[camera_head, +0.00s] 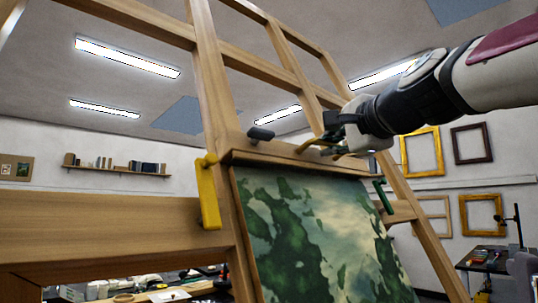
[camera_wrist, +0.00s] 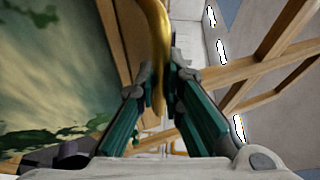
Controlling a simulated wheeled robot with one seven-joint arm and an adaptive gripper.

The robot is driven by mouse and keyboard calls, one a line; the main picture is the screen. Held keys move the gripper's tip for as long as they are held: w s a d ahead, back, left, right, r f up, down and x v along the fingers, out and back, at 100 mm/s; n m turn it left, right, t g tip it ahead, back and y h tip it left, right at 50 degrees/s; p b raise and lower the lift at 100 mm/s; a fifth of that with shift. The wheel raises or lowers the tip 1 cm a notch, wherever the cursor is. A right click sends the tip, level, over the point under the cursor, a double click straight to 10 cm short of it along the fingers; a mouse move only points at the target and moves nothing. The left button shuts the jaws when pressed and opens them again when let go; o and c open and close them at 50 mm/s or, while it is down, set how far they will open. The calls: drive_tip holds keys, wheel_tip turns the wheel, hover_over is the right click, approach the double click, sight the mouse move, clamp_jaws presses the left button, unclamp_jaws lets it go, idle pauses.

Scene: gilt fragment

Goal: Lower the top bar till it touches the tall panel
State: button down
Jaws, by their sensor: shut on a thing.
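The wooden top bar (camera_head: 290,161) runs across the easel just above the tall panel (camera_head: 310,235), which carries a green and cream painting. I cannot tell whether the bar's underside touches the panel's upper edge or a thin gap remains. My gripper (camera_head: 335,148) is at the bar's right half, shut on a curved brass handle (camera_head: 318,142). In the wrist view the fingers of my gripper (camera_wrist: 161,82) close around the brass handle (camera_wrist: 158,30). The bar (camera_wrist: 117,40) lies left of it there, beside the panel (camera_wrist: 55,65).
A dark knob (camera_head: 261,134) sits on the bar's left part. A yellow lever (camera_head: 208,192) is on the left upright and a green one (camera_head: 382,196) at the panel's right edge. Easel uprights (camera_head: 212,85) flank the panel. Empty frames hang on the right wall.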

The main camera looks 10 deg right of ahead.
drive_tip(key=shift+s+d+f, duration=0.1)
drive_tip(key=shift+f, duration=0.3)
drive_tip(key=c, duration=1.7)
unclamp_jaws()
drive_tip(key=shift+r, duration=0.1)
drive_tip(key=v, duration=1.2)
drive_tip(key=shift+d, duration=0.1)
